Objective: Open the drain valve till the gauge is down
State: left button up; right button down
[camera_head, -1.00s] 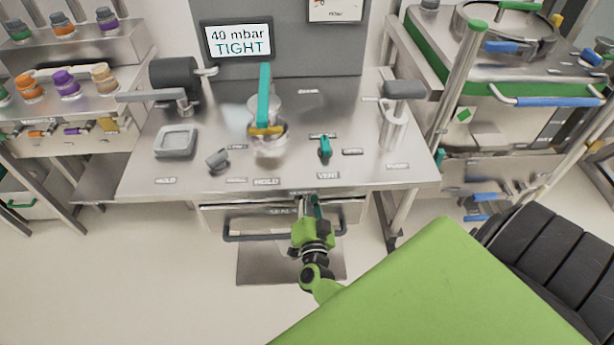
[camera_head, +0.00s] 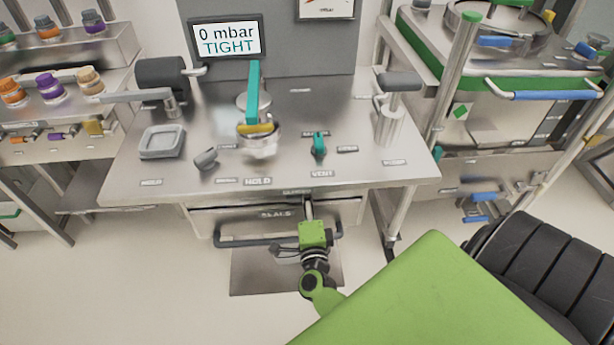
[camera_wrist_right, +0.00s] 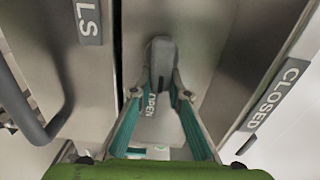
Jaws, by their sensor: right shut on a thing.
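The gauge display (camera_head: 227,38) on the back panel reads "0 mbar TIGHT". My right gripper (camera_head: 308,205) is at the bench's front edge, above the SEALS drawer. In the right wrist view its teal fingers (camera_wrist_right: 163,88) are shut on a grey valve lever (camera_wrist_right: 160,58). An OPEN label (camera_wrist_right: 149,104) lies just beyond the fingers, and the lever is by it. A CLOSED label (camera_wrist_right: 273,94) is off to the right. In the head view the lever is hidden by the bench edge and gripper. My left gripper is not in view.
The SEALS drawer handle (camera_head: 262,241) juts out close beside my gripper. A green-trimmed cart stands right.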

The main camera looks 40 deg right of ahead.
jog(key=shift+a+f+m, duration=0.25)
jog(key=shift+f+m, duration=0.15)
jog(key=c, duration=1.9)
grip_release()
jog(key=shift+r, duration=0.15)
jog(key=v, duration=1.2)
